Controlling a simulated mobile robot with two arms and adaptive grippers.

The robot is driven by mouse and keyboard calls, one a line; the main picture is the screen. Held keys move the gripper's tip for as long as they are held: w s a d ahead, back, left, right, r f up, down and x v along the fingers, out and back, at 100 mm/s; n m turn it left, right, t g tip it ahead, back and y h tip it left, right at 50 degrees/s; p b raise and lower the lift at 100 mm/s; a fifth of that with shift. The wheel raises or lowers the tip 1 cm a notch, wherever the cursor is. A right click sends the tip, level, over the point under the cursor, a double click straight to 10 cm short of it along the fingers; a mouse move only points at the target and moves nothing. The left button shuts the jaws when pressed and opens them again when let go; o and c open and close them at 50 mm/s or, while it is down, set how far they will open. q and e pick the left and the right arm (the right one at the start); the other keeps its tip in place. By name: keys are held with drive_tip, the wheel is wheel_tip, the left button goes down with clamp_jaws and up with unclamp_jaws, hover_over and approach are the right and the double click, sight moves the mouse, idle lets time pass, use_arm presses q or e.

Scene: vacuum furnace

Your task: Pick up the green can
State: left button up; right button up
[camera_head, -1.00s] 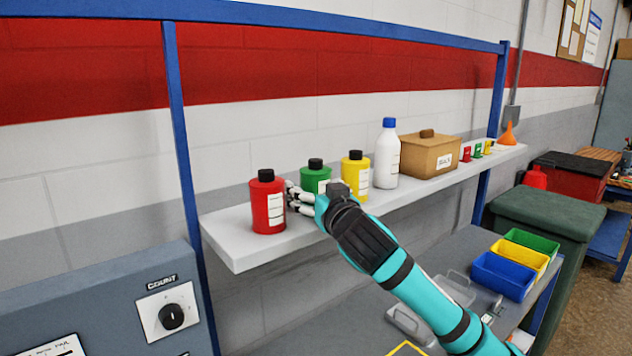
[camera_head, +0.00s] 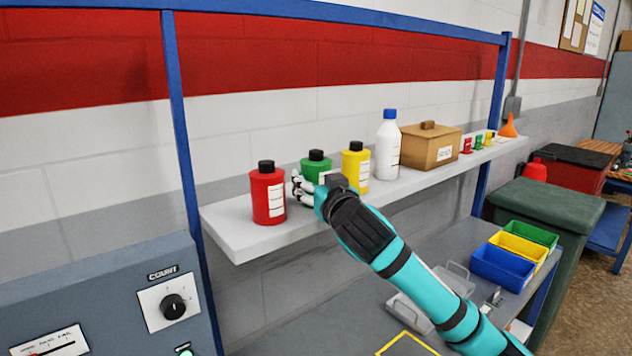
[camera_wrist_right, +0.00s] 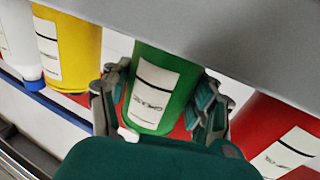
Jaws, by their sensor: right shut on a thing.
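The green can (camera_head: 316,167) with a black cap stands upright at the shelf, between a red can (camera_head: 268,198) and a yellow can (camera_head: 355,167). My right gripper (camera_head: 312,188) is at the green can's front and hides its lower part. In the right wrist view the green can (camera_wrist_right: 159,88) shows upside down with its label between the two fingers of the gripper (camera_wrist_right: 163,103), which is shut on it. I cannot tell whether its base is off the shelf. My left gripper is not in view.
The grey shelf (camera_head: 235,232) also holds a white bottle (camera_head: 387,150) with a blue cap and a brown box (camera_head: 425,150). Blue, yellow and green bins (camera_head: 503,268) sit on the bench below.

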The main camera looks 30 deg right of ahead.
sight(316, 164)
drive_tip(key=shift+r, duration=0.15)
drive_tip(key=shift+r, duration=0.55)
wheel_tip(316, 164, up, 2)
drive_tip(key=shift+r+b, duration=0.1)
drive_tip(key=shift+b, duration=0.45)
drive_tip(key=s+r+b, duration=0.1)
drive_tip(key=s+b, duration=0.3)
drive_tip(key=s, duration=1.2)
drive_tip(key=shift+d+r+b, duration=0.25)
drive_tip(key=shift+b, duration=0.1)
